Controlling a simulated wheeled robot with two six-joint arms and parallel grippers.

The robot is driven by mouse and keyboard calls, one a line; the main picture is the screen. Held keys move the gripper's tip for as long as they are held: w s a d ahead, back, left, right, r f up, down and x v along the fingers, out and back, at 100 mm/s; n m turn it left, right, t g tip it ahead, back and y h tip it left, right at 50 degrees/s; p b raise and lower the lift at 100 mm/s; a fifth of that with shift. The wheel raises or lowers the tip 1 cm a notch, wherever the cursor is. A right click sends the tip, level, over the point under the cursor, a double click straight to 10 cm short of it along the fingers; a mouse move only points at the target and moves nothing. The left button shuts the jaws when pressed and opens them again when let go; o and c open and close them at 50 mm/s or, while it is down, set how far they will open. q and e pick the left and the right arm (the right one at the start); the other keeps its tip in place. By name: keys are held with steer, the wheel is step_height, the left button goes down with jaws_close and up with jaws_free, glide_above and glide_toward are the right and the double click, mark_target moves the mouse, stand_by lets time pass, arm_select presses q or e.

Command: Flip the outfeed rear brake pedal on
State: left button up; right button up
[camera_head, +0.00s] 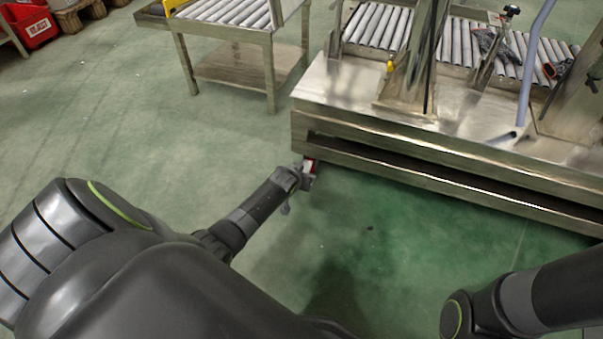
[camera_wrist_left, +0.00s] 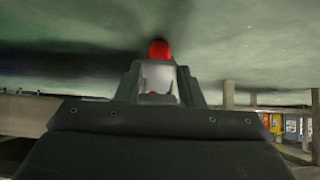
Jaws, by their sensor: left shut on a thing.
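The red brake pedal (camera_head: 311,163) shows at the lower left corner of the steel machine base, close to the floor. In the left wrist view its red end (camera_wrist_left: 160,49) sticks out just beyond the fingertips. My left gripper (camera_head: 307,177) reaches down to this corner and is shut on the pedal; it also shows in the left wrist view (camera_wrist_left: 158,82). The fingers hide part of the pedal, and its exact tilt is unclear. My right arm enters at the lower right of the head view, but its gripper is out of view.
The steel machine base (camera_head: 400,155) runs right from the pedal, with posts and a roller conveyor (camera_head: 380,25) above it. A roller table (camera_head: 230,30) stands behind to the left. A red crate (camera_head: 30,25) is at the far left. The green floor in front is clear.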

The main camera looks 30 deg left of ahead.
arm_select(q)
steer(key=shift+f+t, duration=0.3)
steer(key=shift+t, duration=0.1)
steer(key=shift+b, duration=0.35)
steer(key=o, duration=1)
